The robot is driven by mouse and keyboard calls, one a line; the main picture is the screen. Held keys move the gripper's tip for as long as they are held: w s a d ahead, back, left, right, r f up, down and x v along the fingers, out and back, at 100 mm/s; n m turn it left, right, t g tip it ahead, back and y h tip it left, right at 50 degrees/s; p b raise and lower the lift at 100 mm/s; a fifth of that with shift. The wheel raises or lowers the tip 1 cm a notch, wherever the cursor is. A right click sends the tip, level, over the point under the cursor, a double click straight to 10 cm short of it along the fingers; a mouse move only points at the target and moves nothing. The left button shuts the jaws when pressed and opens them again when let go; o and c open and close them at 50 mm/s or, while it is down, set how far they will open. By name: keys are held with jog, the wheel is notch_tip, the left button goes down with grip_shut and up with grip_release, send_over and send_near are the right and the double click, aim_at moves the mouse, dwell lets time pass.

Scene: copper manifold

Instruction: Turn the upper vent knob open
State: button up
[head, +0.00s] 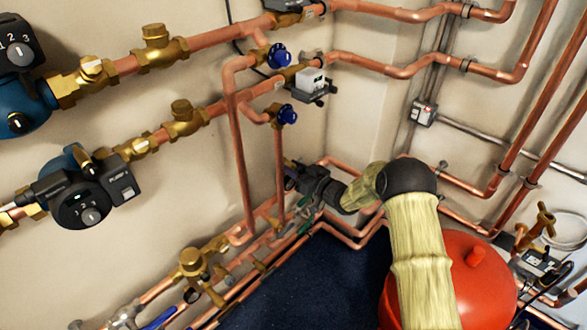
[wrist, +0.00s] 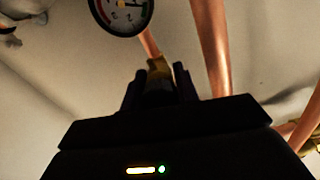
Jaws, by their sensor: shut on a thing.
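Two blue knobs sit on copper pipework in the head view, an upper one (head: 279,55) and a lower one (head: 287,114). Neither is labelled, and I cannot tell whether one is the upper vent knob. My gripper (head: 292,181) is well below both, beside the vertical copper pipes. In the wrist view my gripper (wrist: 158,88) has its dark fingers on either side of a small brass fitting (wrist: 158,67) and is shut on it. The fingers and gripper body hide the lower part of this fitting.
A round gauge (wrist: 122,12) and a copper pipe (wrist: 211,50) are close to my gripper in the wrist view. A red tank (head: 478,285) stands beneath my arm. Blue pumps (head: 22,100) and brass valves (head: 183,120) line the left wall. Dark floor (head: 315,280) is clear.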

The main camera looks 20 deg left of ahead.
jog(key=shift+f+n+b, duration=0.1)
jog(key=shift+n+b, duration=0.25)
jog(key=shift+n, duration=0.15)
jog(key=n+b, duration=0.2)
jog(key=shift+f+n, duration=0.1)
jog(key=shift+n, duration=0.3)
jog(key=n+b, duration=0.2)
jog(key=n, duration=0.1)
jog(key=shift+n+b, duration=0.3)
jog(key=n+b, duration=0.3)
jog(key=shift+n, duration=0.3)
jog(key=n+b, duration=0.3)
jog(key=shift+f+n+b, duration=0.15)
jog(key=shift+n+b, duration=0.15)
jog(key=shift+n, duration=0.1)
jog(key=n+b, duration=0.5)
jog(key=b, duration=0.1)
jog(key=n+b, duration=0.3)
jog(key=shift+n+b, duration=0.7)
